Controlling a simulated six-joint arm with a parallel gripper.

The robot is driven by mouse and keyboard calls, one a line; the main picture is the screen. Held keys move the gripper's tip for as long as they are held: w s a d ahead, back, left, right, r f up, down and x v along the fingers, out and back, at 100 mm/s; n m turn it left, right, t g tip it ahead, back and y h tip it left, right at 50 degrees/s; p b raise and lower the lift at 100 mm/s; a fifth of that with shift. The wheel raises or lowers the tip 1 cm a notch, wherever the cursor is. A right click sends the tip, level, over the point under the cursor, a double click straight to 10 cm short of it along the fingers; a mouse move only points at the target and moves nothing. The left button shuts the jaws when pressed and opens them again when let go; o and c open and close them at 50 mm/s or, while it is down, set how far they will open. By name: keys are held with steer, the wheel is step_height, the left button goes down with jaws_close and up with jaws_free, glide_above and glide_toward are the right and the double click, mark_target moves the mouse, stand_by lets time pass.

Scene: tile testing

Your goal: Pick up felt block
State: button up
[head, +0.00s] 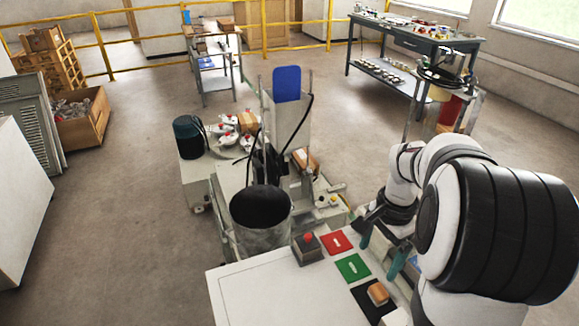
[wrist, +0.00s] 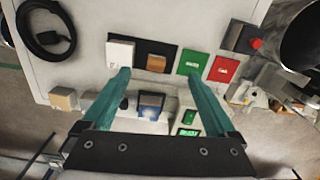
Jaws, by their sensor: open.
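No block here is clearly felt by its look. A tan-orange block (head: 378,293) sits on a black square at the table's front right; it also shows in the wrist view (wrist: 156,63). A white block (wrist: 119,52) lies beside it on the black square's left end in the wrist view. A beige block (wrist: 63,98) stands farther left at the table edge. My gripper (wrist: 152,74) is open, its two teal fingers apart with nothing held between them. The fingers also show in the head view (head: 380,250), above the table's right side.
A green square (head: 352,268) and a red square (head: 337,243) lie beside the black one. A box with a red button (head: 308,247) stands at the table's back edge. The white tabletop (head: 265,292) is largely clear at left.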

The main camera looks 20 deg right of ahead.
steer(key=m, duration=0.1)
glide_above(378, 291)
step_height(378, 291, down, 2)
step_height(378, 291, down, 16)
steer(key=shift+r, duration=0.15)
steer(key=c, duration=1.4)
steer(key=shift+r, duration=0.55)
steer(key=shift+c, duration=0.2)
step_height(378, 291, up, 3)
steer(key=shift+r, duration=0.1)
steer(key=s+d+r, duration=0.3)
steer(key=s+r, duration=0.3)
steer(key=s, duration=0.5)
steer(key=shift+s+d+r, duration=0.15)
steer(key=shift+r, duration=0.25)
